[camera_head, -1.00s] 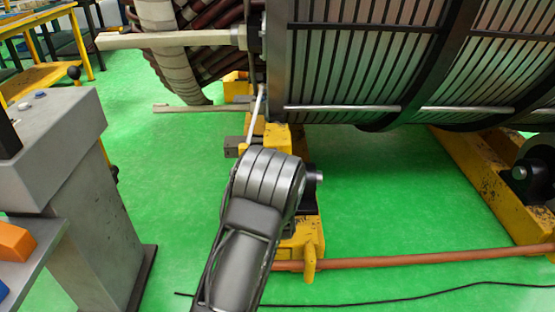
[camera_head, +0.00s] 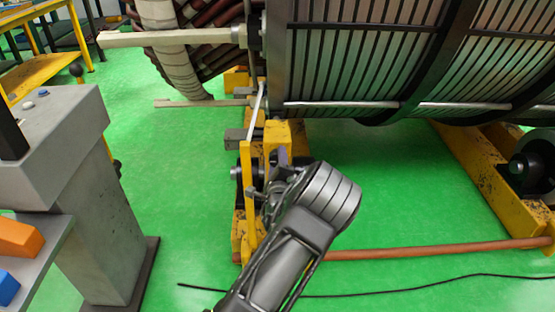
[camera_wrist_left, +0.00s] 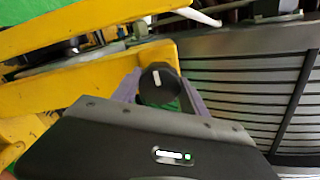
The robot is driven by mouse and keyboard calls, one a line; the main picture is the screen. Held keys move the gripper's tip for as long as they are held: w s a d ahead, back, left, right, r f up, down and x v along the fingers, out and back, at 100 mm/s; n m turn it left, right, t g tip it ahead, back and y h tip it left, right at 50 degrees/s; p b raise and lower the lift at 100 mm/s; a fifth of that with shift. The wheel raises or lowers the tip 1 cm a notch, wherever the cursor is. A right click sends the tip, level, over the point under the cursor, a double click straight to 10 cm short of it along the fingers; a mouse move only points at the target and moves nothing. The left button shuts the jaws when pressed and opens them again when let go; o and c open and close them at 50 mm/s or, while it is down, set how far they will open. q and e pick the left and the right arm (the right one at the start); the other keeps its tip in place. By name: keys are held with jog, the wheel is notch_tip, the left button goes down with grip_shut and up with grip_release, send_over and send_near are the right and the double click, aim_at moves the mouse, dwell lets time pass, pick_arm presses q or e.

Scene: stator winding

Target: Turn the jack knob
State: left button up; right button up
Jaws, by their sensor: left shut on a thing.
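The jack knob (camera_wrist_left: 160,84) is a round black knob with a white mark. In the left wrist view it sits between the purple-grey fingers of my left gripper (camera_wrist_left: 158,90), which is shut on it. In the head view my left gripper (camera_head: 281,160) is at the yellow jack frame (camera_head: 248,200) under the near edge of the stator. The knob itself is hidden there. My right gripper is not in view.
The large slotted stator (camera_head: 370,65) hangs just above my left wrist. A grey console (camera_head: 100,200) stands at the left. A copper-coloured bar (camera_head: 430,250) and a black cable (camera_head: 400,291) lie low at the front. Green floor is clear between the yellow supports.

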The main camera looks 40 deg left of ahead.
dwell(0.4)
pick_arm(q)
jog(key=o, duration=1.4)
jog(key=shift+c, duration=0.2)
jog(key=shift+s+d, duration=0.1)
jog(key=p+v, duration=0.1)
jog(key=v, duration=0.6)
jog(key=shift+s+d, duration=0.15)
jog(key=shift+s, duration=0.1)
